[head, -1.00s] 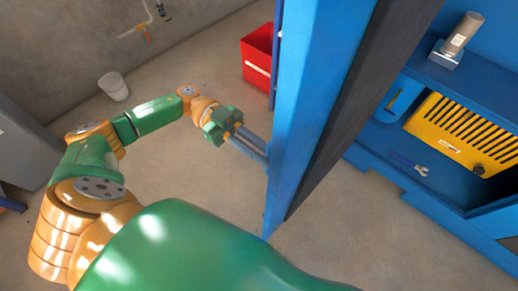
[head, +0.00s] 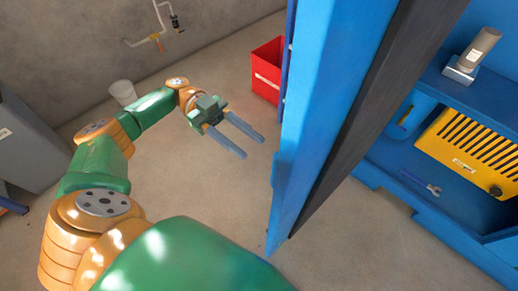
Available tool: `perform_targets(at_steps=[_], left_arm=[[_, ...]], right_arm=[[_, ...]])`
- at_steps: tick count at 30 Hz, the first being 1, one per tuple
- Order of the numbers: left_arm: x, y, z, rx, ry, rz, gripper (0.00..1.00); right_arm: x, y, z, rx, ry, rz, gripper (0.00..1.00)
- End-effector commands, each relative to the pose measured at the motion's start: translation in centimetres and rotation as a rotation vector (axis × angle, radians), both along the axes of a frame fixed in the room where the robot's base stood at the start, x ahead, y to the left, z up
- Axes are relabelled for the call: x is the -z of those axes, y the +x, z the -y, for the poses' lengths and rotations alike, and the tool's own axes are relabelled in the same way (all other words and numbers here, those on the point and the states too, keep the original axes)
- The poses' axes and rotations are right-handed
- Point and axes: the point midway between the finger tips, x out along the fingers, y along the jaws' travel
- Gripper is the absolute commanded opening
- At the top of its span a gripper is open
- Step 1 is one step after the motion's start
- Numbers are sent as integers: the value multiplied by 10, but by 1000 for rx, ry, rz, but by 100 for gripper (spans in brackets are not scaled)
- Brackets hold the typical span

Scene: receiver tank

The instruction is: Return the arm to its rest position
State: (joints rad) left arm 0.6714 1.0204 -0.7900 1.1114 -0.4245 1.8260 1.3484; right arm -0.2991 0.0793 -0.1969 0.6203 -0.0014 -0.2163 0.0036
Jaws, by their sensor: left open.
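My left arm (head: 100,160) comes in from the left, green and orange, bent at the elbow and reaching toward the middle. Its left gripper (head: 252,146) is open and empty, with two parallel grey-blue fingers apart, over bare floor. The fingertips are a little left of the blue door or panel edge (head: 310,110) and appear clear of it. My right gripper is not in view.
A blue cabinet (head: 390,175) stands at the right with a yellow slotted box (head: 470,150), a wrench (head: 420,182) and a metal cylinder (head: 478,50). Grey floor (head: 200,190) is free around the gripper.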

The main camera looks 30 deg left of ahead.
Motion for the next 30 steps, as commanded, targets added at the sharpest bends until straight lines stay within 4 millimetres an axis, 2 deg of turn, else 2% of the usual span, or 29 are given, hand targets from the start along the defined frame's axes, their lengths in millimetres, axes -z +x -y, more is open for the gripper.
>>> perform_targets(at_steps=[13,14,17,18,20,21,23,24,26,27,29,30], left_arm=[[1,3,0,-16,-9,4,45],[4,9,4,-45,-24,11,45],[32,58,23,-324,-118,66,45],[56,87,27,-517,-139,81,45],[109,123,20,-836,-99,67,45],[149,134,9,-1017,-25,36,45],[211,132,-8,-1224,124,-32,45],[251,120,-19,-1326,236,-89,45],[308,91,-30,-1431,415,-186,45],[340,66,-36,-1474,530,-252,45],[380,26,-40,-1504,691,-350,45],[401,-1,-40,-1506,788,-410,45]], right_arm=[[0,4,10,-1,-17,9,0],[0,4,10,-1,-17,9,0],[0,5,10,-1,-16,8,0],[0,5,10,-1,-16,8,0],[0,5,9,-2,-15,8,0],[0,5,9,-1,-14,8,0],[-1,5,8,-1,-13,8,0],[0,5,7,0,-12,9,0],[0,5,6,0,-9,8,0],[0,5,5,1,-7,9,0],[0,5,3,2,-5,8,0],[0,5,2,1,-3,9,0]])
